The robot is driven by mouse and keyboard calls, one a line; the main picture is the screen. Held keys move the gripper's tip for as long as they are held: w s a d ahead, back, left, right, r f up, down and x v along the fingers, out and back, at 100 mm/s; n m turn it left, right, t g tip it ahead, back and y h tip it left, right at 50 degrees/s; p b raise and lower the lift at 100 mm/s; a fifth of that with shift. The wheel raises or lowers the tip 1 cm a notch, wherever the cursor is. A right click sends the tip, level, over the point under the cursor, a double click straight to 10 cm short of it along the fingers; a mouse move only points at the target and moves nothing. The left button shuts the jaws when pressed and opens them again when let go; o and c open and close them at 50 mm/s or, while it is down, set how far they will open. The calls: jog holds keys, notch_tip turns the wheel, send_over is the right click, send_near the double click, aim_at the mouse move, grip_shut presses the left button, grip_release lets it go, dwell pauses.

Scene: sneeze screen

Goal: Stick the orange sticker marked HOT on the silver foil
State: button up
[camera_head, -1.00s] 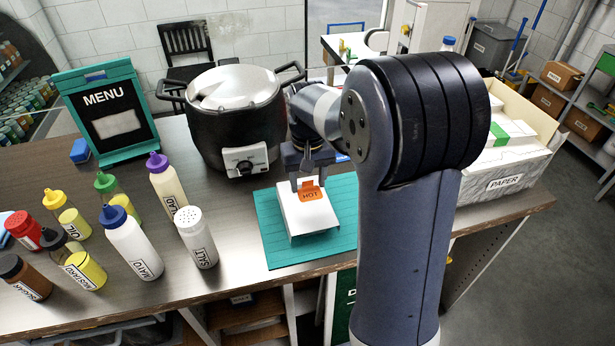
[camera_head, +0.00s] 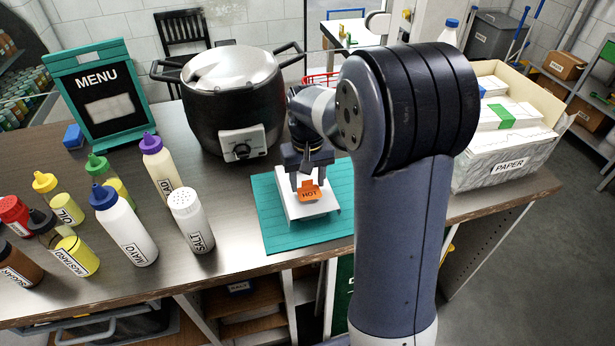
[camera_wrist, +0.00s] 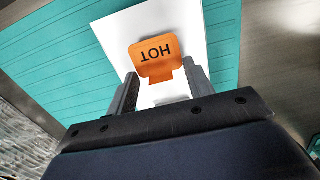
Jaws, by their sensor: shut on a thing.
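The orange sticker marked HOT (camera_head: 310,193) is at my gripper (camera_head: 308,181), which is shut on it. In the wrist view the sticker (camera_wrist: 155,58) reads upside down, its narrow end between the two fingers (camera_wrist: 161,92). Behind it is a flat white piece (camera_head: 312,211) on a teal mat (camera_head: 278,236); I cannot tell if the sticker touches the white piece. The paper box (camera_head: 508,163) at the right has a crinkled, greyish front wall.
A black pot (camera_head: 232,112) with a metallic lid stands left of my gripper. A menu stand (camera_head: 100,104), a salt shaker (camera_head: 192,222), a mayo bottle (camera_head: 126,228) and several other bottles stand on the left. My arm hides part of the counter between mat and paper box.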

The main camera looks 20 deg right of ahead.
aim_at(308, 187)
jog(key=shift+f+b, duration=0.35)
jog(key=shift+f, duration=0.25)
dwell(0.6)
jog(key=o, duration=1)
jog(key=shift+r, duration=0.15)
notch_tip(308, 187, up, 11)
jog(key=shift+f+b, duration=0.2)
jog(key=shift+b, duration=0.1)
